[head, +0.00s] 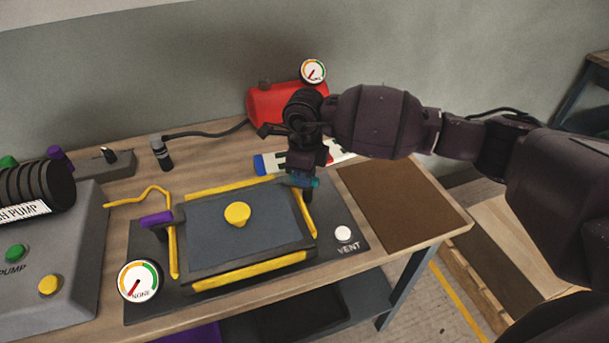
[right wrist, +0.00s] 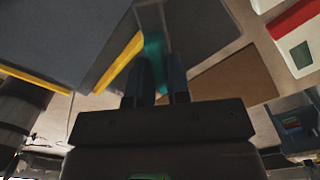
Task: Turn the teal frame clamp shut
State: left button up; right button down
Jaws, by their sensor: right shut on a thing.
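The teal frame clamp (head: 303,181) stands at the right back corner of the dark mould frame (head: 245,228). It also shows in the right wrist view (right wrist: 155,52) between two dark fingers. My right gripper (head: 304,172) reaches down over it from above and is shut on it; in the wrist view the fingers (right wrist: 158,85) sit on either side of the teal piece. My gripper and wrist hide part of the clamp in the head view. A purple clamp (head: 157,219) is at the frame's left side. My left gripper is not in view.
Yellow strips edge the frame, and a yellow knob (head: 237,213) sits on it. A white VENT button (head: 343,233), a gauge (head: 139,281) and a brown board (head: 400,204) lie around it. A red tank (head: 271,104) stands behind my gripper. The pump box (head: 50,255) fills the left.

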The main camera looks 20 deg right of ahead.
jog(key=shift+n+b, duration=0.35)
jog(key=shift+n, duration=0.55)
jog(key=n+b, duration=0.1)
jog(key=n, duration=0.1)
jog(key=shift+s+a+n, duration=0.1)
jog(key=shift+n, duration=0.2)
jog(key=shift+n+b, duration=0.4)
jog(key=shift+n, duration=1)
jog(key=shift+s+r, duration=0.1)
jog(key=c, duration=1.1)
grip_release()
notch_tip(320, 180, up, 11)
jog(key=shift+f+p, duration=0.1)
jog(key=shift+p, duration=0.25)
